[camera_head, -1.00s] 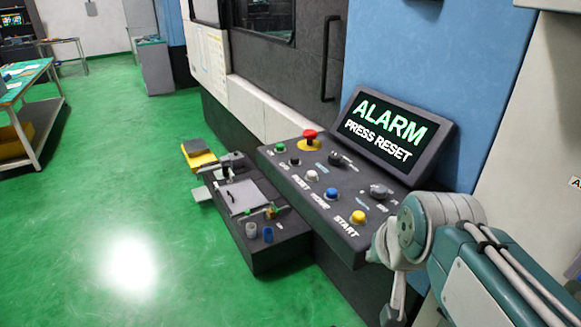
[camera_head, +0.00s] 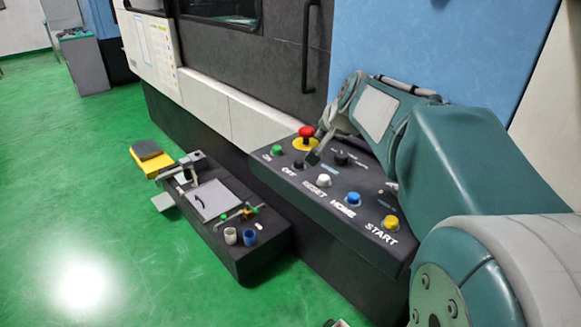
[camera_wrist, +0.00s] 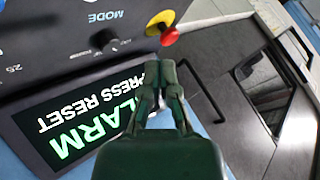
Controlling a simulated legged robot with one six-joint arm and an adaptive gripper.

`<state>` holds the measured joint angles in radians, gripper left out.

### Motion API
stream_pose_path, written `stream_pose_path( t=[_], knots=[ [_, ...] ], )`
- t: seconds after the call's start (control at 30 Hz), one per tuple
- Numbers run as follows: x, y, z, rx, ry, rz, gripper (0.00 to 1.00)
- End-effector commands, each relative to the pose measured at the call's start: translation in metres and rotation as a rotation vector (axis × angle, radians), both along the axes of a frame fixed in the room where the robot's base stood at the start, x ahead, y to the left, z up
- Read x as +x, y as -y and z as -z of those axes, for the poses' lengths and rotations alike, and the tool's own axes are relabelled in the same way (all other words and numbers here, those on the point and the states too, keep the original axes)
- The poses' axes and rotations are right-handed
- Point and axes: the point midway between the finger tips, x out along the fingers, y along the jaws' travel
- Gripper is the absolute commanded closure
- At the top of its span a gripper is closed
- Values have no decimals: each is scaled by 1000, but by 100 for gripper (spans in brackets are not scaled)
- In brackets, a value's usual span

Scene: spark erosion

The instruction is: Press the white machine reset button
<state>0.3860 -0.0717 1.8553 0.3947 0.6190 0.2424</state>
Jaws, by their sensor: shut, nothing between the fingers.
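The white reset button (camera_head: 323,180) sits on the sloped black control panel (camera_head: 365,242), above the RESET label, between the black OFF button (camera_head: 298,164) and the blue HOME button (camera_head: 353,199).
A red emergency stop (camera_head: 306,132) on a yellow base stands close to my gripper; it also shows in the wrist view (camera_wrist: 169,36). A green button (camera_head: 278,150) and yellow START button (camera_head: 391,222) flank the row. A fixture bench (camera_head: 268,262) stands left of the panel.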

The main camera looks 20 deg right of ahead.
Motion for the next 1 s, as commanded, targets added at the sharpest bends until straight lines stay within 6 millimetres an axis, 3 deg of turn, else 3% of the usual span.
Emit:
stream_pose_path(
  t=[0.43,1.0],
  knots=[
    [0,-9,7,-6,-3,0,100],
    [0,-5,76,-3,-4,-1,100]
  ],
)
